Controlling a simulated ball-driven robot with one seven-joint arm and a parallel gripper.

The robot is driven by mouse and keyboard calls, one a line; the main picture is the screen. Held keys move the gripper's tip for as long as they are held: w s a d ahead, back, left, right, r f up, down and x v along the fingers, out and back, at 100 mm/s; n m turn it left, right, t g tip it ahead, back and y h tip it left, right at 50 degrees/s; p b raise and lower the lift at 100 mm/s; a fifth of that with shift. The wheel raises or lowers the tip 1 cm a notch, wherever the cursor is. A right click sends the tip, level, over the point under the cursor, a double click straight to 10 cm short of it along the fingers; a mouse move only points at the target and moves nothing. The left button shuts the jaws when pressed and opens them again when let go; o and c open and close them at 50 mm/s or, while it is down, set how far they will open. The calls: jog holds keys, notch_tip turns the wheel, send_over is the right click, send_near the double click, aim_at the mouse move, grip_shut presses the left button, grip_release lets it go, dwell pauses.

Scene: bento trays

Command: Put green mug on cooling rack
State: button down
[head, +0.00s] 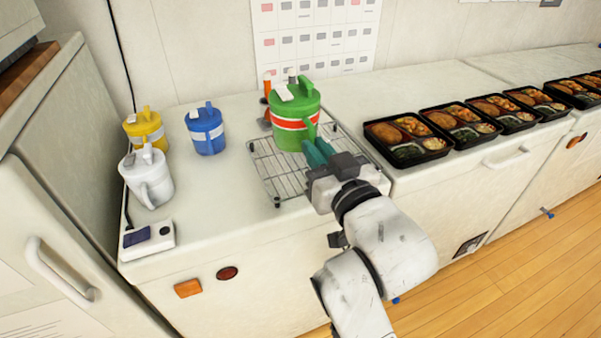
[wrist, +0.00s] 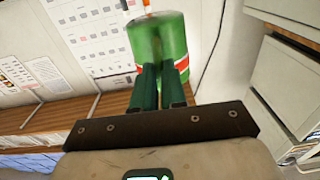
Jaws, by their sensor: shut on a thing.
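The green mug (head: 290,112) has a red and white band, a lid and a handle. It appears above or on the cooling rack (head: 268,172), a wire grid on the white counter; I cannot tell whether its base touches the wires. My gripper (head: 316,150) reaches in from the front right, its green fingers shut on the mug's handle side. In the wrist view the mug (wrist: 160,48) stands at the tips of the green fingers (wrist: 161,82). The mug and my gripper hide part of the rack.
A blue mug (head: 206,130), a yellow mug (head: 146,130) and a white mug (head: 147,178) stand left of the rack. A scale-like device (head: 149,238) lies at the front left. Several bento trays (head: 406,159) line the counter to the right. Orange and white bottles stand behind the green mug.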

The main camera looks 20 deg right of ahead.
jog(key=w+f+b, duration=0.1)
jog(key=w+f, duration=0.5)
jog(key=shift+w+f, duration=0.1)
jog(key=shift+w, duration=0.05)
jog(key=shift+w+f, duration=0.1)
jog(key=shift+f, duration=1.5)
jog(key=shift+f+b, duration=0.15)
jog(key=shift+b, duration=0.15)
jog(key=c, duration=1.2)
grip_release()
jog(key=shift+f, duration=0.1)
